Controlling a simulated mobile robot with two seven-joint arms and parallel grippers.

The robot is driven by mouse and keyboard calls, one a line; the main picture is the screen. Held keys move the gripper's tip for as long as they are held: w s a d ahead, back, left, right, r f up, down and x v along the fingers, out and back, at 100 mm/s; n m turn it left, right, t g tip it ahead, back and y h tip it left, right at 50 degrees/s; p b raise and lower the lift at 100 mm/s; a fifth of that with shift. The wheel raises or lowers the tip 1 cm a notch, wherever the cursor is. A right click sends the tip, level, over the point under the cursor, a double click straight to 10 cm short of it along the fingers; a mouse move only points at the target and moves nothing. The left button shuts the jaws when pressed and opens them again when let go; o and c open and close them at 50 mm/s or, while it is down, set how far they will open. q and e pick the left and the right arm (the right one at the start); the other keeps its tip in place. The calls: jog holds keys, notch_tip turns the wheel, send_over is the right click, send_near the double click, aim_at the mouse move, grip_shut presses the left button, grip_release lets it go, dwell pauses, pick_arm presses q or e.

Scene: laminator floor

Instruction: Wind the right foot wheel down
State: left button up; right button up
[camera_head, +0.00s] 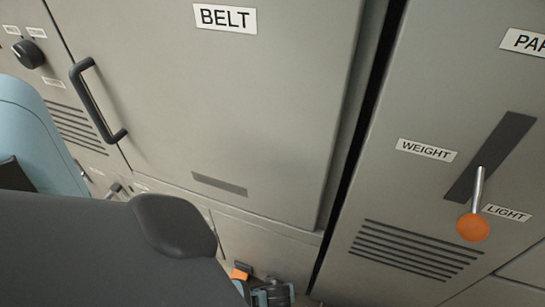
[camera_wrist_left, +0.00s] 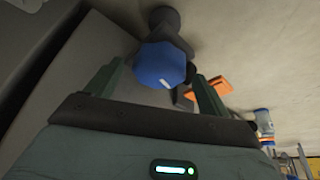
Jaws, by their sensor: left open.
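In the left wrist view, a blue many-sided wheel (camera_wrist_left: 160,65) with a small white mark sits on a dark fitting, close to the floor. My left gripper (camera_wrist_left: 157,74) is open, with one finger to each side of the wheel in the picture. I cannot tell whether either finger touches it or how deep the wheel is between them. In the head view the wheel cannot be made out; my own dark arm covers the lower left. My right gripper is in neither view.
An orange piece (camera_wrist_left: 214,88) lies close beside the right-hand finger. A grey machine panel marked BELT (camera_head: 226,18) has a black handle (camera_head: 97,100). A lever with an orange ball (camera_head: 473,228) is at right, between WEIGHT and LIGHT labels. Bare floor (camera_wrist_left: 255,50) shows at right.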

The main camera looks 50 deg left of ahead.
pick_arm(q)
jog(key=shift+w+a+f, duration=0.1)
jog(key=shift+a+f, duration=0.1)
jog(key=shift+f, duration=0.35)
jog(key=c, duration=1)
